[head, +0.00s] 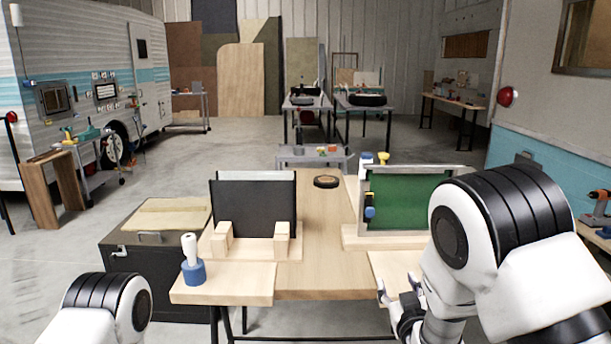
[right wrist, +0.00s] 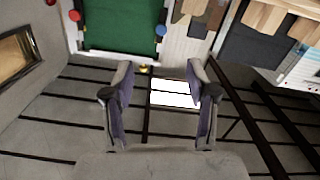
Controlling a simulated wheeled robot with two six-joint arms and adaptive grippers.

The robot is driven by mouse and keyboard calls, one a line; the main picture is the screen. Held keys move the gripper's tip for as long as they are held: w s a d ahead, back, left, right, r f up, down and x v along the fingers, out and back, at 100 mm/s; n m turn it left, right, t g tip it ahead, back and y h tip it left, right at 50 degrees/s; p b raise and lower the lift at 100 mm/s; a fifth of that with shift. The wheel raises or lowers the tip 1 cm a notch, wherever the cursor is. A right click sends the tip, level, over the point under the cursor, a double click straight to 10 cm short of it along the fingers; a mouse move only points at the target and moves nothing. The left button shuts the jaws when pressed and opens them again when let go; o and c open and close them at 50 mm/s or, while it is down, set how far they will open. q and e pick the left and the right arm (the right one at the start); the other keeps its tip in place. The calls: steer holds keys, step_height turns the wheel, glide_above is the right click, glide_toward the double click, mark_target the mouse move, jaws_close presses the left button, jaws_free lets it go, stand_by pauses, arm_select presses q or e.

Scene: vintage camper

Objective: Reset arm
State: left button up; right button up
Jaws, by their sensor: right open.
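My right gripper (head: 402,294) is at the front right of the wooden table (head: 325,215), beside a light wooden board at the table's front edge. In the right wrist view, the right gripper (right wrist: 160,95) has its two fingers apart with nothing between them. A green panel in a pale frame (head: 405,203) stands upright on the table's right side, and it also shows in the right wrist view (right wrist: 120,25). My left arm shows only as a rounded white and black link at the lower left; its gripper is out of the picture.
A black panel (head: 254,208) stands in wooden blocks on the table's left. A white-handled tool with a blue base (head: 192,262) stands on the front left board. A round black item (head: 326,181) lies farther back. A dark chest (head: 155,250) stands left of the table.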

steer(key=s+d+f+m+g+p, duration=0.1)
steer(key=s+d+f+g+p, duration=0.25)
steer(key=s+f, duration=0.5)
steer(key=s+d+f+m+g+p, duration=0.15)
steer(key=s+f+g, duration=0.35)
steer(key=f, duration=0.6)
arm_select(q)
step_height(320, 180, up, 7)
steer(key=p, duration=0.2)
steer(key=shift+w+r, duration=0.2)
steer(key=shift+w, duration=0.1)
arm_select(e)
steer(key=s+f+g, duration=0.3)
steer(key=s+g, duration=0.1)
steer(key=s, duration=0.8)
steer(key=s+f+g, duration=0.3)
steer(key=s+g, duration=0.2)
steer(key=s, duration=0.8)
steer(key=shift+s+d+y, duration=0.2)
steer(key=shift+d+y, duration=0.1)
steer(key=shift+d, duration=0.05)
